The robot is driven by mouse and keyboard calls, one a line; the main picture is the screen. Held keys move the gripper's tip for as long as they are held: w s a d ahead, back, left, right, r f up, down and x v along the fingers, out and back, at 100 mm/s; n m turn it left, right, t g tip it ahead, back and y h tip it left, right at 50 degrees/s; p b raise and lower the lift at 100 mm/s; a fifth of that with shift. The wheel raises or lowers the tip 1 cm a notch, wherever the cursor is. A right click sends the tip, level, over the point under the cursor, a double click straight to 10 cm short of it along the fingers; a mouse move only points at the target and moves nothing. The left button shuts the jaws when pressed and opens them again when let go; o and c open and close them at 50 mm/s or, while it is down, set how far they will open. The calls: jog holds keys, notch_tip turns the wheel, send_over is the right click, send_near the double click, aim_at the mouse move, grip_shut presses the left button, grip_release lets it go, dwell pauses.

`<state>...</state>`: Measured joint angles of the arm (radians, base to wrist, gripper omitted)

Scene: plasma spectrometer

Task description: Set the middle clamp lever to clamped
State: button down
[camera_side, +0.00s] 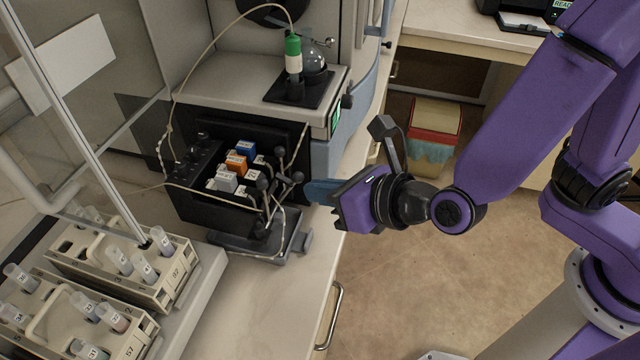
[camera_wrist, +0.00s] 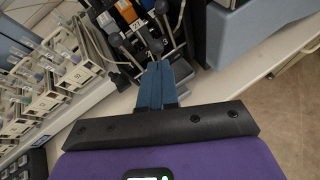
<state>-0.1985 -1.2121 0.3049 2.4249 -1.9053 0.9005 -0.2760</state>
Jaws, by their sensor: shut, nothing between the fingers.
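The pump unit with the clamp levers (camera_side: 268,190) is a black box on a grey base at the front of the instrument. Several dark levers with round knobs stand at its right side. The levers also show in the wrist view (camera_wrist: 150,42), just beyond my fingertips. Blue, orange and white blocks sit on top of the unit. Which lever is the middle one, and how each is set, I cannot tell clearly. My gripper (camera_side: 310,191) is shut and empty, with its blue fingers just right of the lever knobs. In the wrist view the closed fingers (camera_wrist: 157,68) point at the levers.
Racks of labelled sample tubes (camera_side: 125,265) stand at the lower left. Thin tubing loops around the unit. A glass chamber with a green-capped part (camera_side: 293,55) sits above on the instrument. The bench edge runs below my gripper, with open floor to the right.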

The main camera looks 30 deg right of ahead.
jog(key=shift+w+a+r, duration=0.1)
jog(key=shift+w, duration=0.25)
jog(key=shift+r, duration=0.1)
jog(key=shift+w+a+r+g, duration=0.15)
jog(key=shift+g, duration=0.15)
jog(key=shift+w+a+r, duration=0.1)
jog(key=shift+a, duration=0.05)
jog(key=shift+w+a+r+g+h, duration=0.2)
jog(key=shift+g+h, duration=0.1)
jog(key=shift+h, duration=0.1)
jog(key=shift+w+a+r, duration=0.45)
jog(key=shift+w+a, duration=0.25)
jog(key=shift+w+a+r, duration=0.45)
jog(key=shift+w+a, duration=0.2)
jog(key=shift+w, duration=0.05)
jog(key=shift+r, duration=0.15)
